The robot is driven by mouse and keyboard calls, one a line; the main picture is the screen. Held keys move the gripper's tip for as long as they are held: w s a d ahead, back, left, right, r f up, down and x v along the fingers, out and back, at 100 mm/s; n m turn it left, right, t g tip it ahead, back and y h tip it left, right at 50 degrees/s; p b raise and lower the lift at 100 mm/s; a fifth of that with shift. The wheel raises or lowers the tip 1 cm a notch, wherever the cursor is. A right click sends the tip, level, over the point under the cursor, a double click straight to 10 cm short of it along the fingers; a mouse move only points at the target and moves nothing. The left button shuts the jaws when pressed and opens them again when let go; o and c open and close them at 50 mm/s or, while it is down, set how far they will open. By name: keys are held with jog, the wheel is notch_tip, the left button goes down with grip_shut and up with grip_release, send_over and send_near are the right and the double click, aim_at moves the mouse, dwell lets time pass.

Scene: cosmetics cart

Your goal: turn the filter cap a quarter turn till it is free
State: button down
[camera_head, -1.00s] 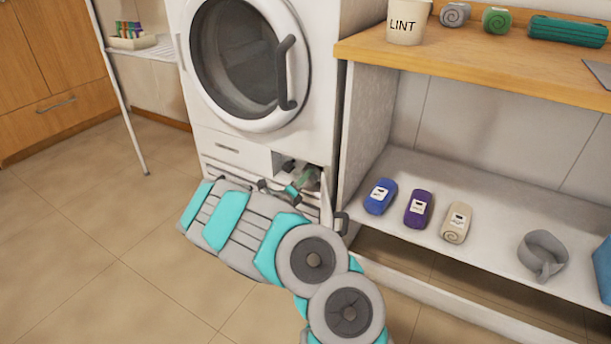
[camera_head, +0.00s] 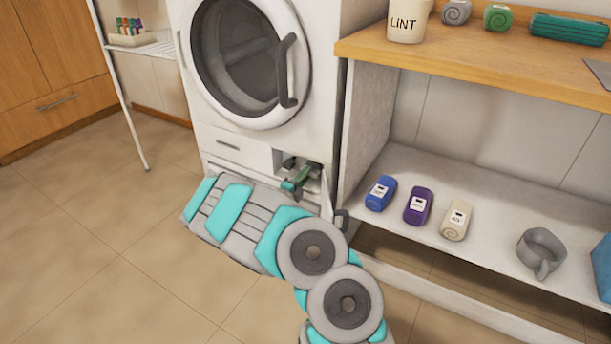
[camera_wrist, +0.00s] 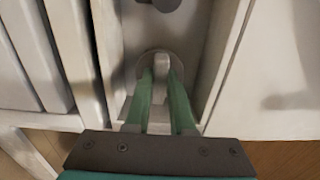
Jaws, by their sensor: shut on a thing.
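The filter cap (camera_wrist: 153,56) is a round grey disc with a raised pale grip bar, inside the open filter recess low on the front of the white washing machine (camera_head: 235,152). In the wrist view my gripper (camera_wrist: 162,72) has its two green fingers closed on the cap's grip bar, one on each side. In the head view my gripper (camera_head: 298,178) reaches into the recess from below. My arm and fingers hide most of the cap there. The bar looks roughly upright in the wrist view.
The opened filter flap (camera_head: 325,192) hangs at the recess's right side. A shelf unit (camera_head: 480,205) stands close on the right, with blue, purple and beige rolled bundles and a grey mug-like loop. A dark grey knob-like part (camera_wrist: 166,4) shows above the cap.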

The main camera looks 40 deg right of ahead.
jog(key=shift+w, duration=0.1)
jog(key=c, duration=0.8)
grip_release()
jog(key=shift+o, duration=0.2)
jog(key=shift+a, duration=0.1)
jog(key=v, duration=0.7)
jog(key=shift+s+a, duration=0.2)
jog(key=shift+a, duration=0.1)
jog(key=shift+a, duration=0.1)
